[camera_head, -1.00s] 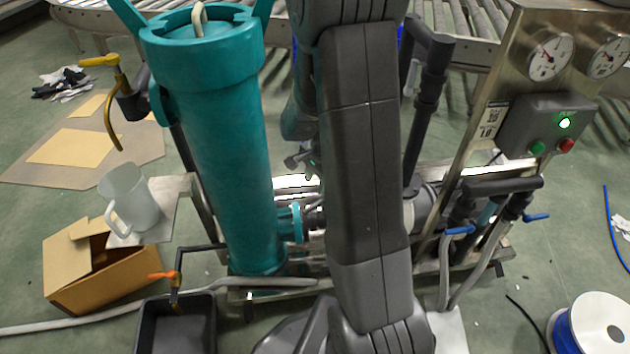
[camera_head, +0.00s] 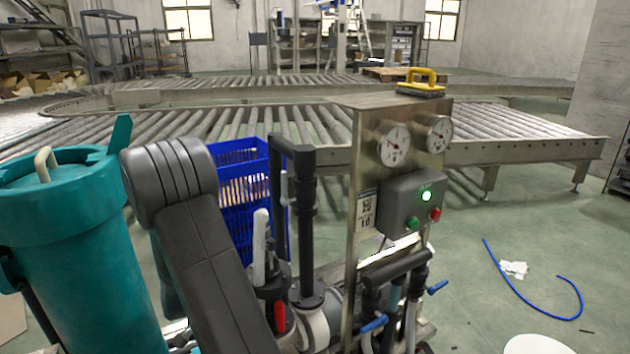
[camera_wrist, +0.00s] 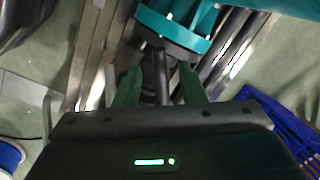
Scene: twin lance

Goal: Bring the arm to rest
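My gripper (camera_wrist: 160,88) shows in the wrist view as a dark body with a lit green bar and two green fingers spread apart. It looks open. A dark rod-like part (camera_wrist: 160,68) appears between the fingers, with gaps on both sides; I cannot tell how far beyond them it lies. My grey arm crosses the left-centre of the head view. The gripper itself cannot be made out there. The tall teal vessel (camera_head: 75,260) stands left of my arm; a teal part (camera_wrist: 180,25) also shows in the wrist view.
The gauge panel (camera_head: 362,235) with a lit green lamp stands right of my arm, beside black pipes (camera_head: 306,220). A blue crate (camera_head: 242,180) is behind. Roller conveyors (camera_head: 240,122) cross the back. Open floor with a blue hose (camera_head: 516,294) lies at the right.

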